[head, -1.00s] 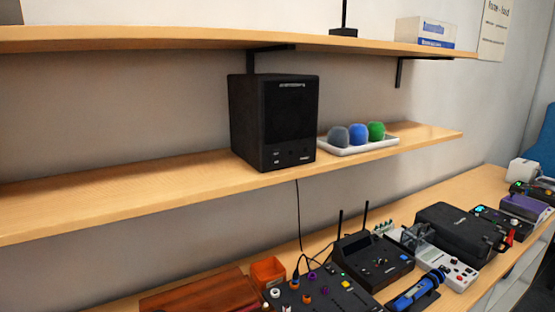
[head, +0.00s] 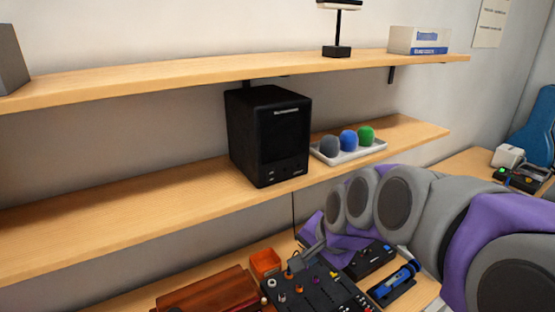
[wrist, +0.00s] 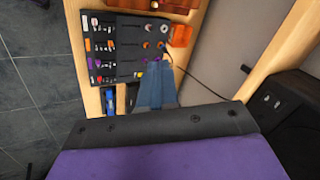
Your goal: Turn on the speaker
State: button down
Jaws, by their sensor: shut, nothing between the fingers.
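The speaker (head: 268,137) is a black box standing upright on the lower wall shelf, with small controls and marks along the bottom of its front. Its dark side shows at the right edge of the wrist view (wrist: 287,105), partly cut off. My gripper (head: 297,263) is shut and empty. It is below and in front of the speaker, over the black mixer on the table, apart from the speaker. In the wrist view its closed fingers (wrist: 155,66) point towards the mixer. Whether the speaker is on cannot be told.
A white tray (head: 345,157) with grey, blue and green foam balls sits right of the speaker. The upper shelf (head: 200,78) overhangs it. Below are the mixer (head: 318,288), an orange box (head: 265,262) and a wooden case (head: 210,290). The lower shelf is clear left of the speaker.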

jog(key=w+r+m+t+y+p, duration=0.1)
jog(key=w+r+m+p, duration=0.3)
jog(key=w+r, duration=0.7)
notch_tip(320, 180, up, 2)
jog(key=shift+a+r+t+p, duration=0.15)
jog(key=shift+a+t+p, duration=0.3)
jog(key=shift+t+p, duration=0.5)
